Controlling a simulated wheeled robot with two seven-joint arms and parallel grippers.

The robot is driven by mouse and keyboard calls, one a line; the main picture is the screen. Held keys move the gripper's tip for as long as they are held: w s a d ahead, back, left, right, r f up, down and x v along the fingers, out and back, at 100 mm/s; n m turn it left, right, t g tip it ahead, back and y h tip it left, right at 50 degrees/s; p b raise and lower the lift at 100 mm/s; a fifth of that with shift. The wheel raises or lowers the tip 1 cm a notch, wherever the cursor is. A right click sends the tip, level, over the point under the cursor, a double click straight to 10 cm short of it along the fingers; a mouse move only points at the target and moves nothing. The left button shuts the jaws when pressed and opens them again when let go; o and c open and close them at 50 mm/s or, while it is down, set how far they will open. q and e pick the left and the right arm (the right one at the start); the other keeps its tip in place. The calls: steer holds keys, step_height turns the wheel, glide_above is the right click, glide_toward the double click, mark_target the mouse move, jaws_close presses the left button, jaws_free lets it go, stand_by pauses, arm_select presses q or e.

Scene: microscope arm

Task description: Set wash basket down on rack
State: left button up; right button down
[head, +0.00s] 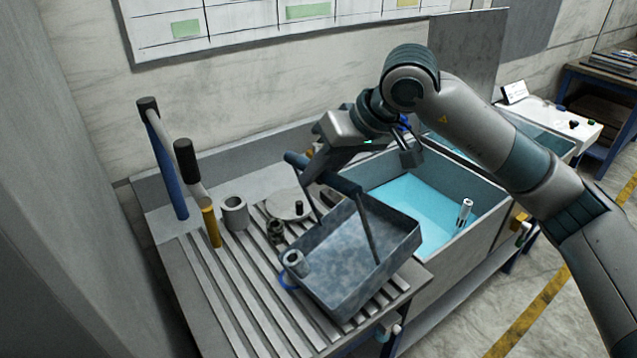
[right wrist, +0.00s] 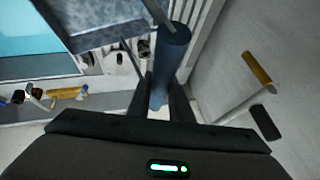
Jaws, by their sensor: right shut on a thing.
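The wash basket (head: 345,262) is a blue-grey, open rectangular tray with a raised bar handle (head: 340,181). It is over the front right part of the slatted metal rack (head: 225,300). I cannot tell whether its bottom touches the slats. My right gripper (head: 318,172) is above the basket, shut on the handle. In the right wrist view the blue handle (right wrist: 168,60) runs between the two fingers (right wrist: 160,100). My left gripper is not in view.
A grey cylinder (head: 234,212), a round disc (head: 288,204) and upright handled tools (head: 165,160) stand behind.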

steer(key=f, duration=0.4)
steer(key=shift+s+p, duration=0.25)
steer(key=shift+p, duration=0.15)
steer(key=c, duration=1.6)
jaws_free()
steer(key=shift+c, duration=0.2)
steer(key=shift+o, duration=0.4)
steer(key=shift+w+a, duration=0.25)
steer(key=shift+w, duration=0.15)
steer(key=b+v, duration=0.4)
steer(key=v, duration=0.8)
steer(key=shift+r, duration=0.35)
steer(key=shift+w+d, duration=0.1)
